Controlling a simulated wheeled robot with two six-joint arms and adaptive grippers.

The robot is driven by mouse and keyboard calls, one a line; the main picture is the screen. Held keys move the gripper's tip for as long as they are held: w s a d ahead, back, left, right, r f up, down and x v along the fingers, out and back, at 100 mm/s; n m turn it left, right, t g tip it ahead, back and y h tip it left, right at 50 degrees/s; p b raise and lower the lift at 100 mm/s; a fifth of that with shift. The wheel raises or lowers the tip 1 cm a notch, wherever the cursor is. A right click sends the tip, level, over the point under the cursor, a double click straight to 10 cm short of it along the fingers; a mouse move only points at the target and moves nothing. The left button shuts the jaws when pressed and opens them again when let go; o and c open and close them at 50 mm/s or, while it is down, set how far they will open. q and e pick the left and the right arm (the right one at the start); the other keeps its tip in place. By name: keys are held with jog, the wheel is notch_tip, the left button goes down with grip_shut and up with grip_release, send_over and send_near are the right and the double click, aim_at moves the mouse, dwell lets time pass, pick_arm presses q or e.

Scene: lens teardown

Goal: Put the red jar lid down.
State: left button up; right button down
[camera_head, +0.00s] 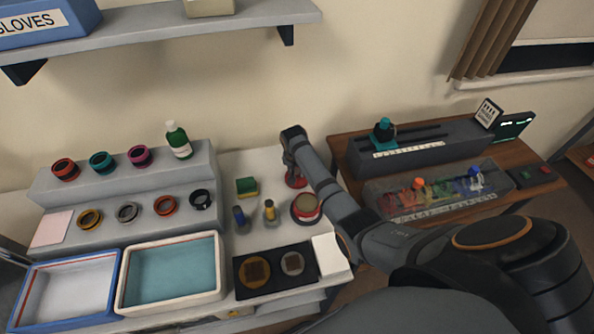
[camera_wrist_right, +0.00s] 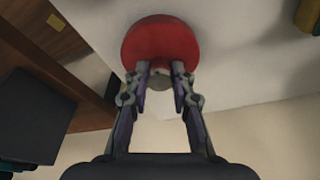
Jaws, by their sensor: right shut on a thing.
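The red jar lid (camera_head: 296,181) is a round red disc at the back of the white table, under my right gripper (camera_head: 292,165). In the right wrist view the lid (camera_wrist_right: 160,40) lies just beyond my fingertips (camera_wrist_right: 160,74), which are closed on a small pale knob at its middle. I cannot tell whether the lid touches the table. A round jar (camera_head: 306,208) with a pale top and red side stands nearer on the table, apart from the lid. My left gripper is not in view.
A green-and-yellow sponge (camera_head: 247,187) and small blue and yellow bottles (camera_head: 269,210) stand left of the jar. A black mat (camera_head: 275,268) lies in front. A stepped grey rack (camera_head: 110,215) with several rings is at the left. A wooden table (camera_head: 510,190) stands right.

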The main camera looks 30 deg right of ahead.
jog(key=c, duration=1.1)
grip_release()
jog(key=shift+c, duration=0.2)
jog(key=shift+r, duration=0.4)
jog(key=v, duration=1.1)
jog(key=shift+r, duration=0.25)
jog(key=shift+a, duration=0.1)
